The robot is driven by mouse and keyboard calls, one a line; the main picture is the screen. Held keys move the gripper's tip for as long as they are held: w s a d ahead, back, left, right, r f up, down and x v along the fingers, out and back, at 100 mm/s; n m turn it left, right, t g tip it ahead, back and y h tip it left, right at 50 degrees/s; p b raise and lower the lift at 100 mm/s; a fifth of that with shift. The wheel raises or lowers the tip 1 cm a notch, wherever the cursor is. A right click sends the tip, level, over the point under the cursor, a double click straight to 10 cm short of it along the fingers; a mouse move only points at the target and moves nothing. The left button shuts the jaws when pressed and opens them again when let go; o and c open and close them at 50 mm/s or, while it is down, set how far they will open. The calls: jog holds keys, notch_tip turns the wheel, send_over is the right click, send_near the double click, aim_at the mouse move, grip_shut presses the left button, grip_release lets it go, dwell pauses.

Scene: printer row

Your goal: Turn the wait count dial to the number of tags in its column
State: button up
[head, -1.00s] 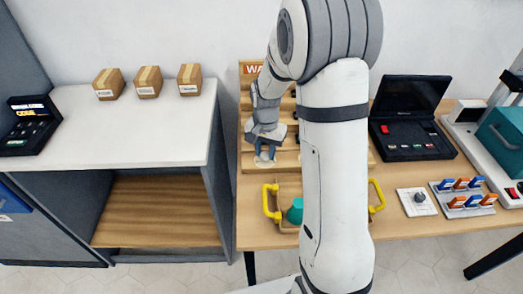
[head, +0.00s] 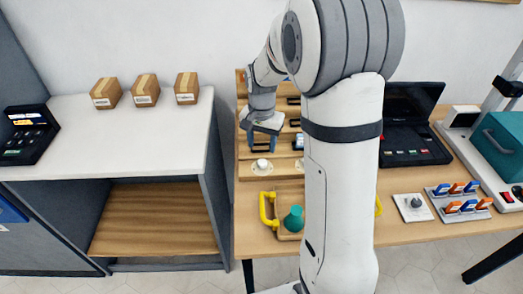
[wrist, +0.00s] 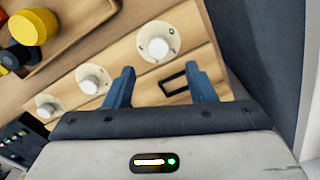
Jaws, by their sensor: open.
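A wooden board (head: 245,172) stands at the back of the table with a row of white dials along its front. The leftmost dial (head: 262,167) is a round plate with a pale knob. In the wrist view this dial (wrist: 160,43) carries small dark marks, and its setting is too small to read. My gripper (head: 258,142) is open and empty, above and behind this dial, apart from it. In the wrist view the blue fingers (wrist: 160,82) straddle a dark rectangular frame (wrist: 173,79) on the board. My arm hides much of the board; the tags cannot be counted.
Two more dials (wrist: 95,78) (wrist: 48,108) stand beside the first. A grey knob plate (head: 413,207) and switches (head: 460,200) are at the right.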

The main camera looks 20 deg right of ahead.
jog(key=shift+r, duration=0.55)
